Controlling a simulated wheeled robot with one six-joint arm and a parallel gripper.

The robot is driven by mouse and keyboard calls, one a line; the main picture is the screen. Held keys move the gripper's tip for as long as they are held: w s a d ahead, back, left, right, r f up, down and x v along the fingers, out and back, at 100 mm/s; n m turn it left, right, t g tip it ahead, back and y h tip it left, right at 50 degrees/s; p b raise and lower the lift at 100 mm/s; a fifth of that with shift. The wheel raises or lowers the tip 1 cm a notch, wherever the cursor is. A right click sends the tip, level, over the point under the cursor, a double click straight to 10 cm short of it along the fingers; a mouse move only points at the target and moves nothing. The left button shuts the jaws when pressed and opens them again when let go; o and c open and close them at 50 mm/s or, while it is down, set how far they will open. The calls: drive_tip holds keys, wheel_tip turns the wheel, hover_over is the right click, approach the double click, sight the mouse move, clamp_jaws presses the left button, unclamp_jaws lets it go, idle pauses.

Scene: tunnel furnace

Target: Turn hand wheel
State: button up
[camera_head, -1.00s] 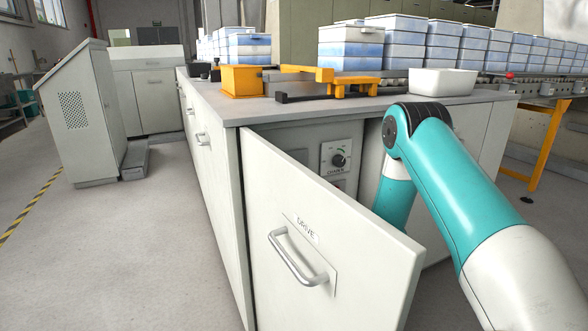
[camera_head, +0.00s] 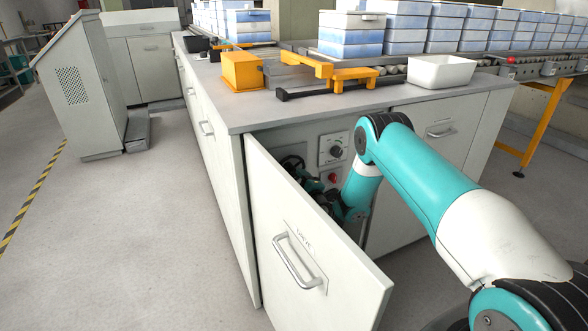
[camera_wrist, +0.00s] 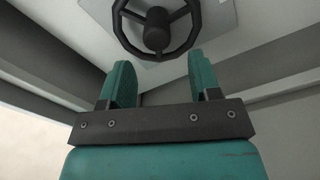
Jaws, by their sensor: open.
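The dark hand wheel (camera_wrist: 156,32) is at the top of the wrist view, on a light plate, with its hub and spokes showing and its upper rim cut off. My gripper (camera_wrist: 162,76) is open, with its two teal fingers apart and nothing between them. The fingers point toward the wheel, and its lower rim shows above the gap between them. I cannot tell whether they touch it. In the head view the wheel (camera_head: 291,162) shows partly over the cabinet door (camera_head: 310,255) marked DRIVE, which stands open and hides part of my gripper.
A control panel with a black knob (camera_head: 335,150) and a red button (camera_head: 332,178) is inside the cabinet. The counter above holds a yellow box (camera_head: 242,70) and a white tray (camera_head: 441,73).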

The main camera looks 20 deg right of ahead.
sight(293, 174)
drive_tip(key=shift+w+d, duration=0.1)
drive_tip(key=shift+w, duration=2)
drive_tip(key=shift+c, duration=0.2)
drive_tip(key=c, duration=0.9)
